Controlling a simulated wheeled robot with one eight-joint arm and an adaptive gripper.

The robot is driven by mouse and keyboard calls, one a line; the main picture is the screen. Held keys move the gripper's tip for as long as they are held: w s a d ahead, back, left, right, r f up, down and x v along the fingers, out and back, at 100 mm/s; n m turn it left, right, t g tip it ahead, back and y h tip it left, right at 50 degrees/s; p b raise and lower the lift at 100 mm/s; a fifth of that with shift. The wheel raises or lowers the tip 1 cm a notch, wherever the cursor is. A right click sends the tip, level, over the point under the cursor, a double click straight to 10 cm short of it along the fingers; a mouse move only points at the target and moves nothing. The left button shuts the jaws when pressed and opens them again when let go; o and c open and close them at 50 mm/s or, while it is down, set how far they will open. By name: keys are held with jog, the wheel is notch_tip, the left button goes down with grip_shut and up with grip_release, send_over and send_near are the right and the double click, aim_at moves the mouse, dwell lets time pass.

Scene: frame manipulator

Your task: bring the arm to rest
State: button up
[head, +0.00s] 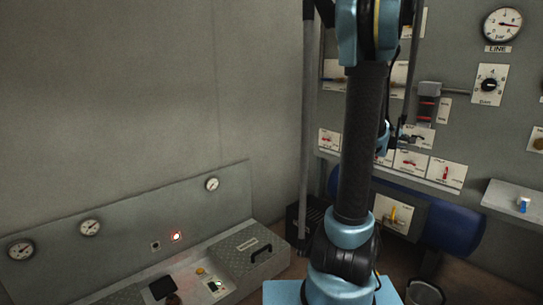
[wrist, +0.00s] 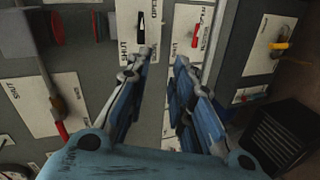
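My gripper (wrist: 160,75) shows in the wrist view with its two blue fingers spread apart and nothing between them. Beyond the fingers is a grey panel with labelled valves and levers, some marked SHUT and OPEN. In the head view my arm rises through the middle of the picture in front of the right-hand panel (head: 470,120). The gripper itself cannot be made out in the head view.
The right panel carries gauges (head: 502,24), a dial (head: 489,85) and levers, with a small shelf (head: 515,203) holding a blue item. At left is a console (head: 250,250) with gauges. A dark crate (wrist: 275,138) stands at right in the wrist view.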

jog(key=s+a+f+m+g+y, duration=0.2)
jog(key=s+a+f, duration=0.3)
jog(key=s+a, duration=0.5)
jog(key=s+a+f+m+g+y, duration=0.2)
jog(key=s+a+f+y, duration=0.3)
jog(key=s+a, duration=0.6)
jog(key=s+a+f+m+g+y, duration=0.1)
jog(key=s+a+f+g+y, duration=0.2)
jog(key=s+a+f, duration=0.3)
jog(key=s+a+y, duration=0.1)
jog(key=s+a, duration=0.4)
jog(key=a, duration=0.6)
jog(key=shift+s+f+m, duration=0.15)
jog(key=shift+f+m, duration=0.05)
jog(key=shift+m, duration=0.2)
jog(key=shift+w+f, duration=0.2)
jog(key=shift+w, duration=0.25)
